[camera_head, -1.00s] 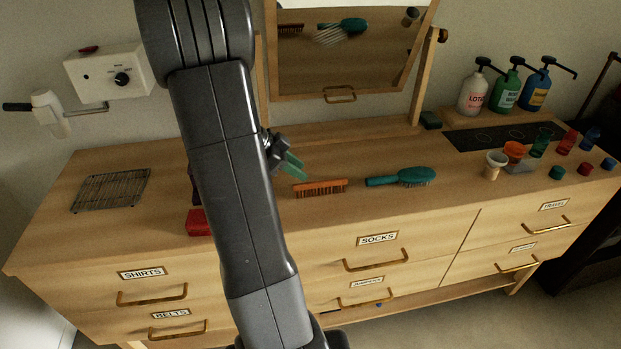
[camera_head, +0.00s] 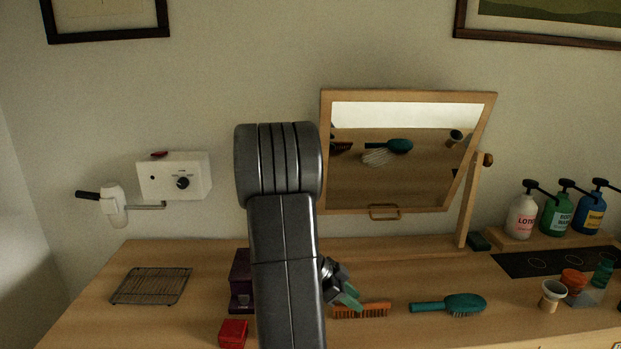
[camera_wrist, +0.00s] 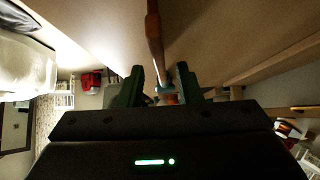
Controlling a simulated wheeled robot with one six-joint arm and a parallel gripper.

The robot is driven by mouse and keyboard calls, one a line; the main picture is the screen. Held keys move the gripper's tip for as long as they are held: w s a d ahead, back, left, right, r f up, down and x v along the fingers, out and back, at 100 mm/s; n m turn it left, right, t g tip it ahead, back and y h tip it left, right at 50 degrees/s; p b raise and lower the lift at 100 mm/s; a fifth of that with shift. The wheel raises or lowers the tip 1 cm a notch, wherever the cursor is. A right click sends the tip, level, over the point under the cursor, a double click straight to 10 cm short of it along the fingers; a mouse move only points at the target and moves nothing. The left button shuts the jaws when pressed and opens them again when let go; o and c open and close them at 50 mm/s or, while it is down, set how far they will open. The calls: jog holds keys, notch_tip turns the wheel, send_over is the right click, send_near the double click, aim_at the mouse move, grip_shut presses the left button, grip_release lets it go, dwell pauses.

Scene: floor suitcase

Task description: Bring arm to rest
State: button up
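My gripper (camera_head: 348,296) shows only in part in the head view, its green fingers poking out to the right from behind my dark arm. They appear just left of the orange comb (camera_head: 362,310); I cannot tell how far above the dresser top they are. In the wrist view the two green fingers of my gripper (camera_wrist: 160,88) stand apart with a gap between them. A brown strip and a small blue thing show in line with that gap; nothing is clearly gripped. The rest of the gripper is hidden in the head view.
The dresser top (camera_head: 220,270) holds a wire rack (camera_head: 151,286), red box (camera_head: 233,333), partly hidden purple thing (camera_head: 240,282), teal hairbrush (camera_head: 450,304), cups (camera_head: 553,294) and pump bottles (camera_head: 522,215). A tilted mirror (camera_head: 400,165) stands behind my arm. A white wall device (camera_head: 174,177) is left.

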aim_at(366, 303)
jog(key=x, duration=0.5)
jog(key=shift+s+d+f+p, duration=0.1)
jog(key=shift+d+f+p, duration=0.05)
jog(key=shift+p, duration=0.2)
jog(key=shift+f, duration=0.15)
jog(key=shift+r, duration=1)
jog(key=shift+f, duration=0.1)
